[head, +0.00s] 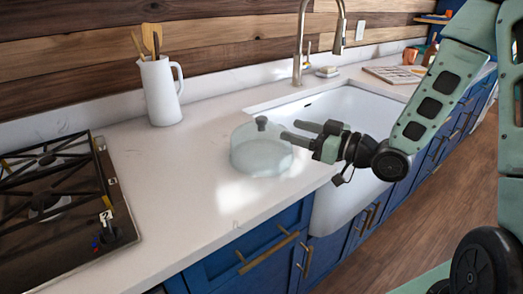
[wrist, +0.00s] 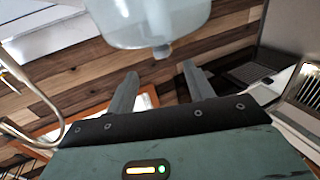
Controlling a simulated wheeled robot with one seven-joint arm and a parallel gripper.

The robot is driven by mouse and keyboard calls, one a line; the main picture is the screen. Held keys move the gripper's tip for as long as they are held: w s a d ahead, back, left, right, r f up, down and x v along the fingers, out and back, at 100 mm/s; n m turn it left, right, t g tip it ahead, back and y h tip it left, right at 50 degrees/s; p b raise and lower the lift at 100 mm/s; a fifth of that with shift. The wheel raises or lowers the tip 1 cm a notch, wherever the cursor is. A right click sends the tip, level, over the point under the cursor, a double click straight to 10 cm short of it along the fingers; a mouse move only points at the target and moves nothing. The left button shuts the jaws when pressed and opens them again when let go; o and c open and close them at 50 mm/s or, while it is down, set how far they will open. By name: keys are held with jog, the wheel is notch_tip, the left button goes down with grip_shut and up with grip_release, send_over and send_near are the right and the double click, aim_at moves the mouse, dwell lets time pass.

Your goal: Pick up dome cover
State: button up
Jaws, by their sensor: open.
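The dome cover (head: 258,155) is a clear, pale glassy dome with a dark knob on top. It sits upright on the white counter, left of the sink. In the wrist view, the dome cover (wrist: 150,18) is at the top, its knob (wrist: 161,51) pointing down in the picture, just beyond the gap between the fingers. My gripper (head: 292,131) is open and empty. It reaches in from the right, close to the dome's right side near knob height. Both fingers of my gripper (wrist: 157,80) show in the wrist view, apart from the knob.
A white pitcher (head: 161,92) with wooden utensils stands behind and left of the dome. A gas stove (head: 55,195) is at far left. The white sink (head: 345,115) and a tall faucet (head: 299,50) lie to the right. The counter (head: 185,200) in front-left is clear.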

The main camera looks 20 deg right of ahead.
aim_at(262, 117)
jog(key=p+x, duration=0.1)
jog(key=x, duration=0.2)
jog(key=shift+w+a, duration=0.25)
jog(key=shift+a, duration=0.1)
jog(key=shift+p+x, duration=0.65)
jog(key=shift+x, duration=2.6)
jog(key=c, duration=0.9)
